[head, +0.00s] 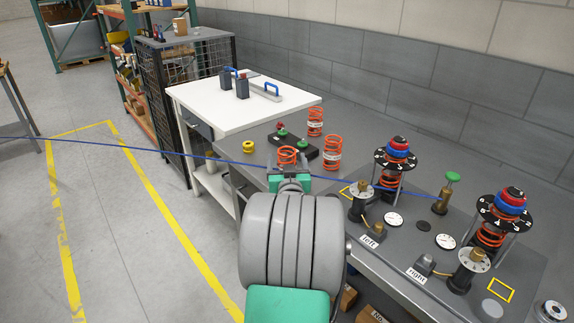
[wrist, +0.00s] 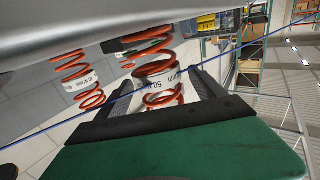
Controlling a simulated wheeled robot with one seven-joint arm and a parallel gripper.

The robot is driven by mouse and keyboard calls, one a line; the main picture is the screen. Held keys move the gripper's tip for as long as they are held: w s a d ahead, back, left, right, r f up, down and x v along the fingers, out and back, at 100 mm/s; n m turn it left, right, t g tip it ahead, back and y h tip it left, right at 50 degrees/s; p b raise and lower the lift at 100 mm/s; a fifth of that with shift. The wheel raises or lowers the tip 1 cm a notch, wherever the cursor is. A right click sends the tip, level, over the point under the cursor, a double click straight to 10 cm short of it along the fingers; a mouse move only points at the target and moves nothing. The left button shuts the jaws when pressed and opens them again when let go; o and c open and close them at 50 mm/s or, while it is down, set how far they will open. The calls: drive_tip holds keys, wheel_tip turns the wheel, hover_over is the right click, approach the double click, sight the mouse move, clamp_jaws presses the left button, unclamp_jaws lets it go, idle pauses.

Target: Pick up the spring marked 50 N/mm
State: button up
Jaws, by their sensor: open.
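An orange coil spring with a white label reading "50 N" (wrist: 160,88) stands between the open fingers of my gripper (wrist: 165,84); part of the label is cut off by its curve. In the head view the same orange spring (head: 287,155) shows just beyond my gripper (head: 289,177), which hides its lower part. The fingers are spread on both sides of it; I cannot tell whether they touch it. A second labelled orange spring (head: 332,152) stands to the right, and a third (head: 315,121) stands farther back.
A black block with green and red knobs (head: 292,143) sits close behind the spring. A yellow spool (head: 248,146) is at the left on the grey bench. Two fixtures with dial plates (head: 395,158) (head: 503,212) stand at the right. A blue line crosses the view.

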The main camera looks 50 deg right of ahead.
clamp_jaws()
idle(0.8)
drive_tip(key=shift+r, duration=0.15)
